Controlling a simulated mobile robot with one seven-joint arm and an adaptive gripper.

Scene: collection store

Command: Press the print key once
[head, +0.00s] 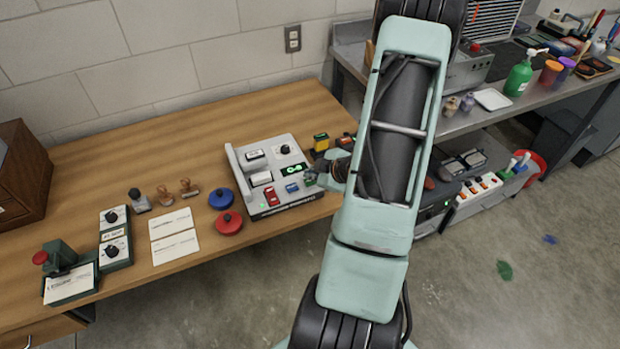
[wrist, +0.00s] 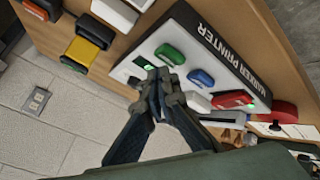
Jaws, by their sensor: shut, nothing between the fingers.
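A grey printer (head: 240,165) stands near the front edge of the wooden table. In the wrist view its front strip reads "MARKER PRINTER" (wrist: 228,48). Its panel has a green key (wrist: 169,54), a blue key (wrist: 201,77), a red key (wrist: 232,99) and a white key (wrist: 196,102). No word on the keys is legible, so I cannot tell which one is print. A green-lit display (head: 291,169) is partly hidden by my fingers in the wrist view. My gripper (wrist: 163,76) is shut and empty, its tips over the panel beside the green key. I cannot tell whether they touch.
A red round tin (head: 229,223) and a blue one (head: 221,198) stand left of the printer. Yellow-and-black (head: 321,142) and orange-and-black blocks stand behind it on the right. Stamps, cards and knob boxes (head: 115,252) lie further left.

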